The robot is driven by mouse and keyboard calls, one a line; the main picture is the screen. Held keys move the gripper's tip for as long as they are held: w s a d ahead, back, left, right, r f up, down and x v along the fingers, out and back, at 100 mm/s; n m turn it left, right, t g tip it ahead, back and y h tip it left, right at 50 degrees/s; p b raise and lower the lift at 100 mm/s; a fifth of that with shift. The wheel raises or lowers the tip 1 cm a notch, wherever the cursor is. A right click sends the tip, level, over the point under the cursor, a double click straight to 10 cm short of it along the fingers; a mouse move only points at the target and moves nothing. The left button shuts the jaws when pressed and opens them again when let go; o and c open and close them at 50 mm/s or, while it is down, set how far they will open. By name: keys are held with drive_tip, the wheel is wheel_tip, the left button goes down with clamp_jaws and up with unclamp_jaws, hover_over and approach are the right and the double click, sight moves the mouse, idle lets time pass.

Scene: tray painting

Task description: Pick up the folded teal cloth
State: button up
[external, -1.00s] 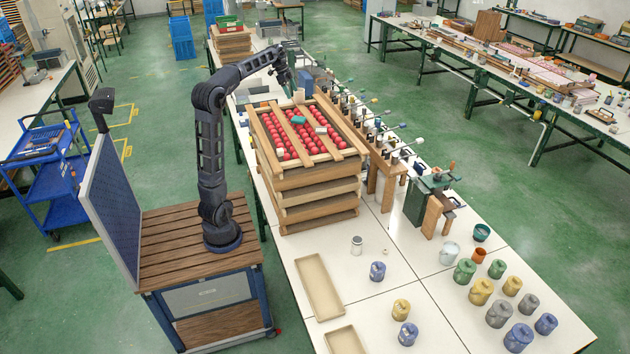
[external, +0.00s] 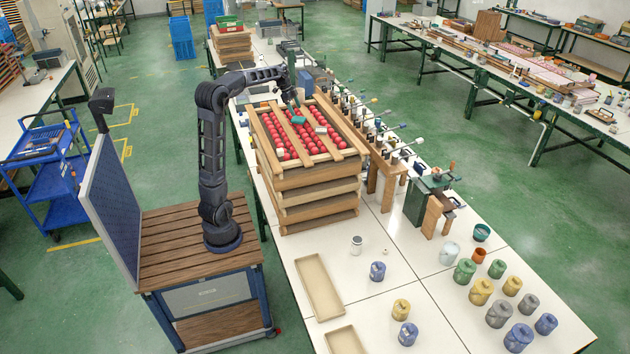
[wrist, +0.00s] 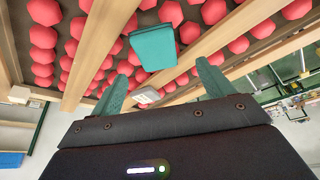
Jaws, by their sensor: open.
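The folded teal cloth (wrist: 153,46) is a small teal block lying on a wooden slat of the top tray, among red balls. It also shows in the external view (external: 298,120). My gripper (wrist: 164,83) is open and empty, its two teal fingers spread on either side below the cloth in the wrist view. In the external view my gripper (external: 297,103) hangs just above the tray, close to the cloth. I cannot tell whether a finger touches it.
The top wooden tray (external: 282,163) crowns a stack of several trays and holds rows of red balls (external: 277,131) between slats. A small pale block (external: 321,130) lies right of the cloth. Clamps (external: 372,122) line the tray's right side. Lidded pots (external: 481,291) stand at front right.

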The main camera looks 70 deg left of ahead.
sight(298, 118)
drive_tip(key=shift+s+x, duration=0.2)
drive_tip(key=shift+x, duration=1.15)
drive_tip(key=shift+s+x, duration=0.15)
drive_tip(key=shift+x, duration=1.2)
drive_tip(key=c, duration=1.1)
drive_tip(key=shift+o, duration=0.2)
